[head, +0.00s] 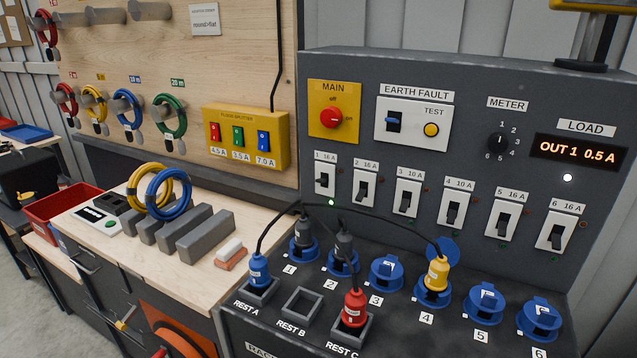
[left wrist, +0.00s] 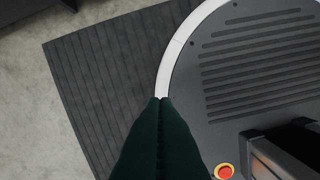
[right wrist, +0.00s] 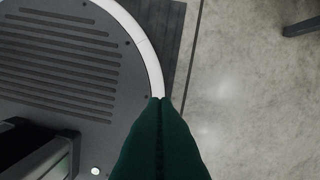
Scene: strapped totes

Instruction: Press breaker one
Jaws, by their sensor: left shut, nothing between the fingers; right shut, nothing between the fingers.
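Breaker one (head: 324,179) is the leftmost white switch in the row on the grey panel, labelled "1 16A". Its dark lever sits differently from the others, and a green lamp (head: 331,202) is lit below it. My left gripper (left wrist: 161,99) is shut and empty in the left wrist view, above my own round base. My right gripper (right wrist: 160,99) is shut and empty in the right wrist view, also over my base. Neither gripper shows in the head view, so both are away from the panel.
Breaker two (head: 365,188) and several more continue to the right. Above are the red main knob (head: 331,117), the earth fault test button (head: 431,130) and a display (head: 579,151) reading "OUT 1 0.5 A". Sockets with plugs and cables, including a yellow plug (head: 437,273), stand below the breakers.

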